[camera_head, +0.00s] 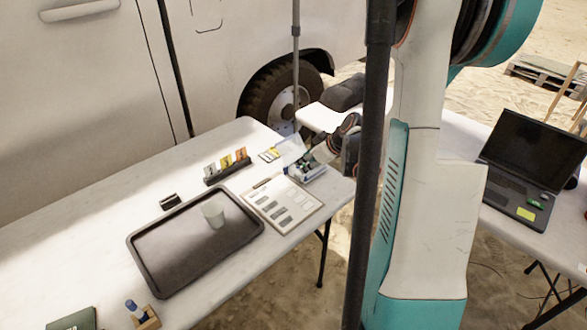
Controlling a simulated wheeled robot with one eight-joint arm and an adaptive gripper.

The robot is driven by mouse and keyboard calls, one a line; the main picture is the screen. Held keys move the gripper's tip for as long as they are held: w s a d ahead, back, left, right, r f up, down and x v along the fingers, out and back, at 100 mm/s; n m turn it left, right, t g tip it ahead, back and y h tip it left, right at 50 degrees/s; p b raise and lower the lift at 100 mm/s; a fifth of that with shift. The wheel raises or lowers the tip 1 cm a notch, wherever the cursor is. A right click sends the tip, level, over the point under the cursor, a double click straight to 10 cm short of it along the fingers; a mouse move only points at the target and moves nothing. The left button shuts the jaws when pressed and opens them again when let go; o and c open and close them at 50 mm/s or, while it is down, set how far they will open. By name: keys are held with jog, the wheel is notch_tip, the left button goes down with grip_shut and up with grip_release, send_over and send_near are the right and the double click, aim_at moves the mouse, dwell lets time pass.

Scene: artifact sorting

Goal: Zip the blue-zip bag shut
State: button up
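My gripper (312,160) is small in view at the far right end of the white table, low over a small container (306,172) with blue and dark contents. The arm's wrist hides part of it, and I cannot make out its fingers. A pale, translucent sheet-like thing (291,149) shows just left of my gripper; it may be a bag, but no blue zip can be made out on it. Whether my gripper touches it I cannot tell. A small flat packet with yellow on it (270,155) lies to its left.
A dark rack (228,172) holds upright grey, yellow and orange cards or packets. A clipboard (283,204) lies in front. A dark tray (170,266) bears a translucent cup (213,214). A laptop (530,165) stands on another table. A dark pole (367,150) crosses the view.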

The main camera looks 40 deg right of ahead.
jog(key=m+t+b, duration=0.1)
jog(key=m, duration=0.1)
send_near(306, 177)
jog(key=b+x, duration=0.4)
jog(key=x, duration=0.4)
jog(key=shift+d+b, duration=0.1)
jog(key=shift+b, duration=0.3)
grip_shut()
